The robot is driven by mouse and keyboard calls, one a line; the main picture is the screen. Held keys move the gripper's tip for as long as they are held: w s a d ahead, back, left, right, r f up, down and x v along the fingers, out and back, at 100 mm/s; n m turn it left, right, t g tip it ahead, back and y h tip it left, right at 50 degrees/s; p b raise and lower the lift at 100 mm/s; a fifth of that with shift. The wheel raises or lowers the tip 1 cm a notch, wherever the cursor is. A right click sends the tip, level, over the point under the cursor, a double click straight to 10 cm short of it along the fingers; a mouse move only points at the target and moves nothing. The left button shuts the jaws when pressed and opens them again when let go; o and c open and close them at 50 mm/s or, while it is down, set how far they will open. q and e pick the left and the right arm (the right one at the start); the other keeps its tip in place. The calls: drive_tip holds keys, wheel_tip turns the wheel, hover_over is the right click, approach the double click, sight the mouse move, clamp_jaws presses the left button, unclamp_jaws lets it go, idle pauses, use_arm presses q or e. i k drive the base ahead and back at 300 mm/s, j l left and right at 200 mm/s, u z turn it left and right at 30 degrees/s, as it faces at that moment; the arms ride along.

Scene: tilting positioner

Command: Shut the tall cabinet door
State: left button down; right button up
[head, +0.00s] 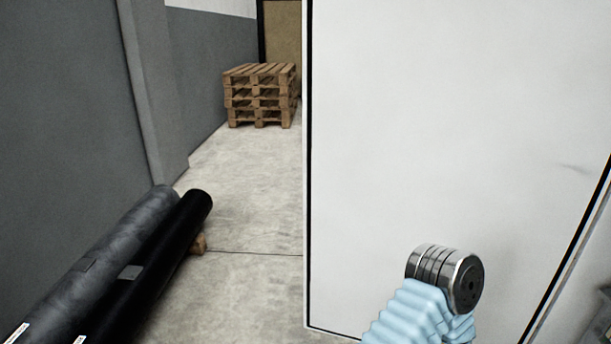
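The tall cabinet door (440,130) is a large, flat white panel with a thin dark edge. It fills most of the right half of the head view and stands upright. At the lower right, a dark edge and a narrow strip run along its side. A part of my arm with a light blue ribbed sleeve and a metal joint shows in front of the door's lower part. Whether it touches the door I cannot tell. No gripper fingers show. The cabinet's inside and any handle are not visible.
Two long dark rolls (150,260) lie on the floor at the lower left, beside a grey wall (70,110). A stack of wooden pallets (260,95) stands at the back. The concrete floor (250,190) between the rolls and the door is clear.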

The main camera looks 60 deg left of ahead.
sight(482, 128)
drive_tip(key=j+u, duration=0.1)
drive_tip(key=j, duration=0.5)
drive_tip(key=j+u, duration=0.15)
drive_tip(key=j, duration=0.45)
drive_tip(key=i+j+u, duration=0.1)
drive_tip(key=j, duration=0.45)
drive_tip(key=i+j+u, duration=0.1)
drive_tip(key=j, duration=0.5)
drive_tip(key=i+j+z, duration=0.15)
drive_tip(key=j, duration=0.4)
drive_tip(key=i+j+z, duration=0.1)
drive_tip(key=j, duration=0.4)
drive_tip(key=j+z, duration=0.15)
drive_tip(key=j, duration=0.4)
drive_tip(key=i, duration=0.05)
